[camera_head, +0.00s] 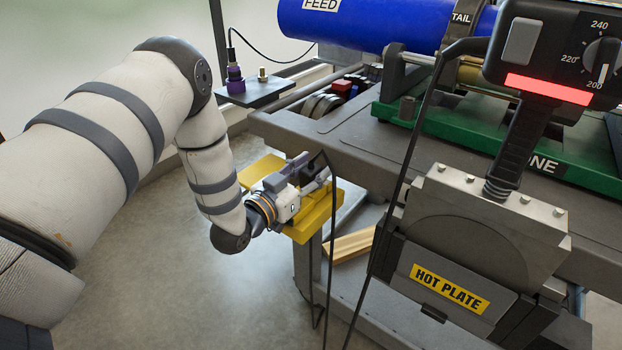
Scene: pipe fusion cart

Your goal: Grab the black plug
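My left gripper (312,174) is over the yellow holder (318,212) at the side of the cart. Its fingers point right, toward the upper end of a thin black cable (329,225) that hangs down there. The fingers are small and overlap dark parts, so I cannot tell how far apart they are or whether they hold anything. I cannot make out the black plug clearly; the fingers may hide it. A purple and black connector (234,78) with its own cable stands upright on a dark shelf, apart from the gripper. My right gripper is not in view.
The hot plate (485,232), with a dark handle and a dial box (552,52), fills the right side. A black cable hangs before the grey cart frame (370,148). A blue pipe (375,22) lies at the back. The floor at lower left is clear.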

